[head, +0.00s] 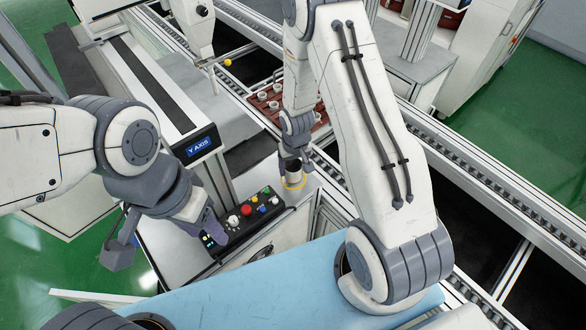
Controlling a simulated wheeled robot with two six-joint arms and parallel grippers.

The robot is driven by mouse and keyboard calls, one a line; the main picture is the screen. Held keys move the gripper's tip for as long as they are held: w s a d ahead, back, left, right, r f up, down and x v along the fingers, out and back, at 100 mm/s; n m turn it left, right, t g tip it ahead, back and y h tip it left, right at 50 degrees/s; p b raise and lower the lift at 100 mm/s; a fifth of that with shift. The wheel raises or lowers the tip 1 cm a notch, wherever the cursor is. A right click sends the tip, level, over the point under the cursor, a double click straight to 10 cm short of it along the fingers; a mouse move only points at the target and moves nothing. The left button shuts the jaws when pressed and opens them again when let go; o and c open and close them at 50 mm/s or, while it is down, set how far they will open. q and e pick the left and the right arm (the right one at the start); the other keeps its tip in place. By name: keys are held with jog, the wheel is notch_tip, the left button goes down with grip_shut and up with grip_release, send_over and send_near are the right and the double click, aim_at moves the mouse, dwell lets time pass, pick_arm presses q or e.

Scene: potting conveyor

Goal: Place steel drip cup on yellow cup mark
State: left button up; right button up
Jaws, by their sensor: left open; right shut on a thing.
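The steel drip cup (293,174) is a small metal cup, seen upright near the middle of the head view. My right gripper (294,161) points down and is shut on the cup, hiding its upper part. The yellow cup mark (293,186) is a ring on the pale machine top. Its front arc shows around the bottom of the cup. I cannot tell whether the cup touches the surface or hangs just above it. My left gripper (162,238) is open and empty at the left, with its fingers wide apart and one close to the control panel.
A black control panel (247,217) with several coloured buttons and knobs lies left of and in front of the cup. A brown tray (271,113) with several small pots stands behind it on the conveyor. A "Y AXIS" rail (199,146) rises at the left. A blue surface (262,292) lies in front.

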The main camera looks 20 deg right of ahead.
pick_arm(q)
jog(key=shift+f, duration=0.4)
pick_arm(e)
jog(key=shift+f, duration=0.5)
jog(key=shift+f, duration=0.15)
jog(key=o, duration=1.4)
jog(key=shift+c, duration=0.2)
pick_arm(q)
jog(key=shift+f, duration=0.15)
